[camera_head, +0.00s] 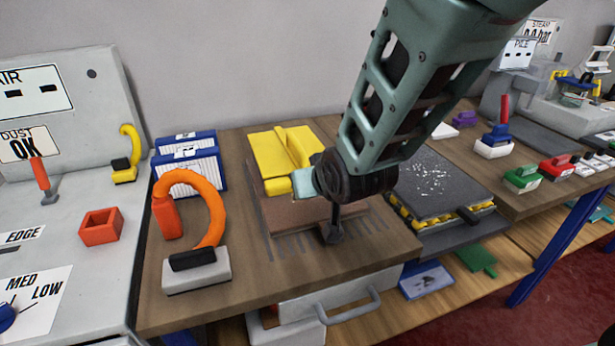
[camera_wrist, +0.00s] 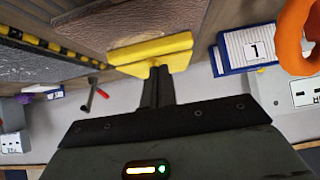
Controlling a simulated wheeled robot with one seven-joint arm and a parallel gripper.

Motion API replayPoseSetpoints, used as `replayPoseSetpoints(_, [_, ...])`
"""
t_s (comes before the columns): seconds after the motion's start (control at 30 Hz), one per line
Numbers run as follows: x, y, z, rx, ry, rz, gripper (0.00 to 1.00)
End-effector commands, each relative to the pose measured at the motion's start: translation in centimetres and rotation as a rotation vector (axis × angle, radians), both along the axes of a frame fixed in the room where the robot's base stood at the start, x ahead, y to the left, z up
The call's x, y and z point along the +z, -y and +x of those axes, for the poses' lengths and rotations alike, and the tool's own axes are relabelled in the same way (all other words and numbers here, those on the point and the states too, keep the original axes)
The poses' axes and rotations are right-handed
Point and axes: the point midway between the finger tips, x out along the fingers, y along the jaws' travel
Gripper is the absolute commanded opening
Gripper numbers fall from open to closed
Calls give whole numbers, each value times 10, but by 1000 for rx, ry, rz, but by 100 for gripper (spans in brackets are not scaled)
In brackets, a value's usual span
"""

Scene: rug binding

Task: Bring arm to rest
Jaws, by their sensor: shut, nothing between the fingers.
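My arm reaches in from the top right in the head view. My gripper (camera_head: 334,236) points down over the brown piece of rug (camera_head: 300,215) on the wooden bench. In the wrist view my gripper (camera_wrist: 158,68) is shut, with its dark fingers together and nothing held. The fingertips overlap the yellow block (camera_wrist: 165,48) in that view; I cannot tell whether they touch it. In the head view the yellow block (camera_head: 268,155) sits behind the rug, partly hidden by my wrist.
An orange hose tool (camera_head: 208,205) and blue-edged card boxes (camera_head: 195,168) stand left of my gripper. A grey textured plate (camera_head: 435,178) on a striped base lies to the right. Green, red and blue stampers stand farther right. A drawer handle (camera_head: 348,305) juts out below the bench front.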

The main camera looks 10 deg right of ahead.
Motion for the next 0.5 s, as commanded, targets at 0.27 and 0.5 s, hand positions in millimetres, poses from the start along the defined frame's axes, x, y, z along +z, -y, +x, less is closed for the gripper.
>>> replayPoseSetpoints(0.27, [-2, 1, -6, 5, -32, 5, 0])
replayPoseSetpoints(0.5, [-7, 0, -99, 154, -390, 9, 0])
